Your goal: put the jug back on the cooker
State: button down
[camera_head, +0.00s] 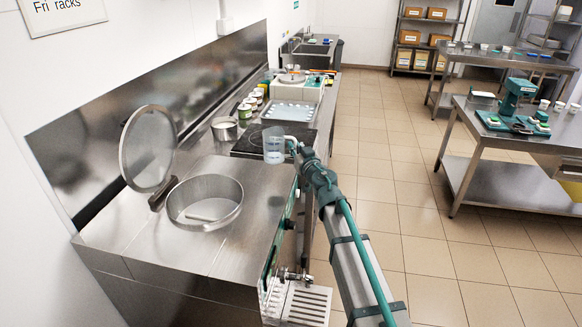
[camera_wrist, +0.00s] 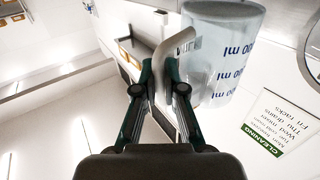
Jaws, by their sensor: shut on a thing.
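The clear plastic jug (camera_head: 273,146) is in my gripper (camera_head: 291,146), held by its handle at the jug's right side. In the wrist view the jug (camera_wrist: 226,55) shows blue volume marks, and its pale curved handle (camera_wrist: 172,42) sits between the closed fingertips of my gripper (camera_wrist: 158,75). The cooker (camera_head: 243,146) is a black flat hob set in the steel counter. The jug overlaps the hob's right front part in the head view; I cannot tell whether it touches it. The jug looks roughly upright in the head view.
A steel pot (camera_head: 224,128) stands left of the hob. A batch freezer with an open round lid (camera_head: 148,148) and open drum (camera_head: 204,201) is nearer. Behind the hob are a tray (camera_head: 288,112) and several small tubs (camera_head: 250,102).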

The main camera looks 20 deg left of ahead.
jog(key=w+a+f+b, duration=0.1)
jog(key=f, duration=0.1)
jog(key=w+a+f+b, duration=0.1)
jog(key=w+f, duration=0.1)
jog(key=w+a+f+b, duration=0.1)
jog(key=f, duration=0.1)
jog(key=shift+w, duration=0.35)
jog(key=shift+w+f+b, duration=0.1)
jog(key=shift+f+b, duration=0.8)
jog(key=shift+f, duration=0.8)
jog(key=c, duration=1.3)
grip_release()
jog(key=shift+f, duration=0.1)
jog(key=shift+o, duration=0.2)
